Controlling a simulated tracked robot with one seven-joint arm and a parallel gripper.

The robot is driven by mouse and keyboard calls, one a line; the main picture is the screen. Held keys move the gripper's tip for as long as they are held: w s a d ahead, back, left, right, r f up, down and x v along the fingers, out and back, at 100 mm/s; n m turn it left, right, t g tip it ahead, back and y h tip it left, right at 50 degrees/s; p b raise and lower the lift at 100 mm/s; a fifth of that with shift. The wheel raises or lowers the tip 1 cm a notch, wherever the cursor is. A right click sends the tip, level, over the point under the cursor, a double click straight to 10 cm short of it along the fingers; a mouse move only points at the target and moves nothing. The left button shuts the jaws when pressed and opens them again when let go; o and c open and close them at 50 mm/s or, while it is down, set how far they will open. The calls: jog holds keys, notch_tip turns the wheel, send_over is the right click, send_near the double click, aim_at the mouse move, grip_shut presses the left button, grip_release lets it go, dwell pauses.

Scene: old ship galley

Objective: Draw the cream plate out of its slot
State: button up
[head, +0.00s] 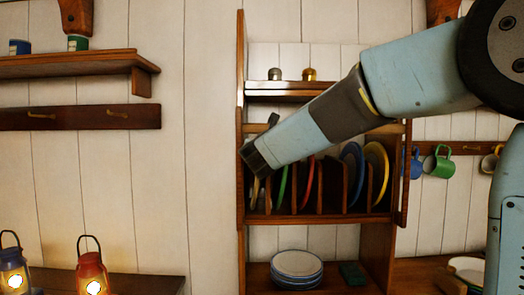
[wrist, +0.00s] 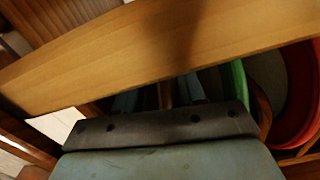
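The cream plate (head: 256,193) stands on edge in the leftmost slot of the wooden plate rack (head: 318,218). Only a narrow part of it shows below my gripper in the head view. My gripper (head: 257,178) reaches down from the upper right to the front of that slot. In the wrist view my gripper (wrist: 163,97) has its two fingers apart, with a thin tan edge between them. I cannot tell whether that edge is the plate or a divider. The fingertips are partly hidden below the rack's wooden rail (wrist: 140,45).
A green plate (head: 283,185), a red plate (head: 307,186), a blue plate (head: 353,170) and a yellow plate (head: 377,172) stand in the slots to the right. Stacked plates (head: 297,266) sit on the shelf below. Mugs (head: 438,165) hang at right.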

jog(key=shift+w, duration=1.35)
jog(key=shift+c, duration=0.5)
grip_shut()
